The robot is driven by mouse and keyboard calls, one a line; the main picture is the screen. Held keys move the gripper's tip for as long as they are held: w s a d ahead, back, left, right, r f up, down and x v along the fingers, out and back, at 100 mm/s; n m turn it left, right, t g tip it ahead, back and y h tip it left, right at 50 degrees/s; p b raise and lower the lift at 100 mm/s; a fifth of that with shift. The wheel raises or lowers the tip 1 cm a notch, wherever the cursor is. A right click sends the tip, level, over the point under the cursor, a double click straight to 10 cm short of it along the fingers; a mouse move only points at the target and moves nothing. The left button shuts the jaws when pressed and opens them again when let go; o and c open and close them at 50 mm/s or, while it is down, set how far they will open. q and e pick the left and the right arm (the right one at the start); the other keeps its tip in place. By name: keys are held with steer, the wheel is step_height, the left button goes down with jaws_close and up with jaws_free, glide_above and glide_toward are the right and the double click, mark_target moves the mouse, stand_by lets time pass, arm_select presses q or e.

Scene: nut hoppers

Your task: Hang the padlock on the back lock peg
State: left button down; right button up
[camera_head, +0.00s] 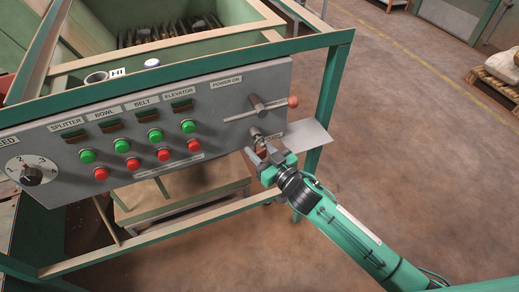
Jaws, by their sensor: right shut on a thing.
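My right gripper (260,152) comes in from the lower right and is at the right end of the grey control panel (225,85), just below the power switch. It is shut on a small metallic thing at its fingertips, which looks like the padlock (259,142). The padlock's shape is mostly hidden by the fingers and too small to make out. It is close to a short metal fitting on the panel; I cannot tell whether they touch or which lock peg this is. My left gripper is not in view.
A power lever with a red knob (293,101) sticks out just above the gripper. A thin grey plate (307,135) juts out to the right. A green frame post (328,95) stands beyond it. Green and red buttons line the panel at left. Open floor lies at right.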

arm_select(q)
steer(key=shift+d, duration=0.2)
arm_select(e)
steer(key=o, duration=1)
steer(key=shift+o, duration=0.5)
steer(key=shift+s+d, duration=0.2)
steer(key=shift+s, duration=0.05)
steer(key=v, duration=0.5)
steer(key=shift+s+d+f+b, duration=0.15)
steer(key=shift+s+d+b, duration=0.05)
steer(key=shift+s+b, duration=0.2)
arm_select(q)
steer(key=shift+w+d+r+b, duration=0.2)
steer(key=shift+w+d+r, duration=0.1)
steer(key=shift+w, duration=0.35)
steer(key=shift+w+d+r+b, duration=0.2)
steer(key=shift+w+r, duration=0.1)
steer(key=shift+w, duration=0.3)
arm_select(e)
steer(key=v, duration=0.7)
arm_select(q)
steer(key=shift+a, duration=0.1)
arm_select(e)
steer(key=shift+s+d, duration=0.1)
